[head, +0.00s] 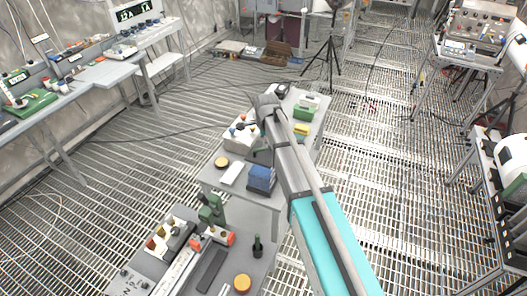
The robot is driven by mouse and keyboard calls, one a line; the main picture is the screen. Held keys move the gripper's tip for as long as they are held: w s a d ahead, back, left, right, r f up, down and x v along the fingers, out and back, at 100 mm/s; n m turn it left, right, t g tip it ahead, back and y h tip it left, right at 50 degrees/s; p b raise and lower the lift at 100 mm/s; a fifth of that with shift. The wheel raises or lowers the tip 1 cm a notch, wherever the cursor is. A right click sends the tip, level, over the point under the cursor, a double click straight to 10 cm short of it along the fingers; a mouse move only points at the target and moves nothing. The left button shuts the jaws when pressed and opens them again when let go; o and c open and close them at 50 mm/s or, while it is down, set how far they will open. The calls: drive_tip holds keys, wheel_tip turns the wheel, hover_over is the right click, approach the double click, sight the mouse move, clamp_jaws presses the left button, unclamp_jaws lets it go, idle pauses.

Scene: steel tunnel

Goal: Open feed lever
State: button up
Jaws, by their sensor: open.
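My arm reaches from the bottom right over the middle table (268,196). My gripper (262,152) is at its far end, small and dark, beside a white box with coloured knobs (236,141). The gripper is open; its fingers are partly hidden and too small to show detail. I cannot tell whether it touches the box. No part can be clearly made out as the feed lever. The knobs on the white box are small, blue and orange among them, and my arm covers the space to its right.
A blue block (261,178), a round orange-topped piece (221,162) and a green-and-white box (306,107) stand on the middle table. A nearer bench holds green parts (211,208) and a dark bottle (257,246). A tripod (331,50) stands behind. Grated floor is open at left.

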sight(263, 149)
drive_tip(key=shift+w+a+f+b, duration=0.1)
drive_tip(key=shift+w+f+b, duration=0.05)
drive_tip(key=shift+f+b, duration=0.65)
drive_tip(key=shift+w+f+b, duration=0.2)
drive_tip(key=shift+f+b, duration=0.5)
drive_tip(key=shift+f, duration=0.2)
drive_tip(key=shift+w+a+f+b, duration=0.1)
drive_tip(key=shift+w+f+b, duration=0.05)
drive_tip(key=shift+f+b, duration=0.65)
clamp_jaws()
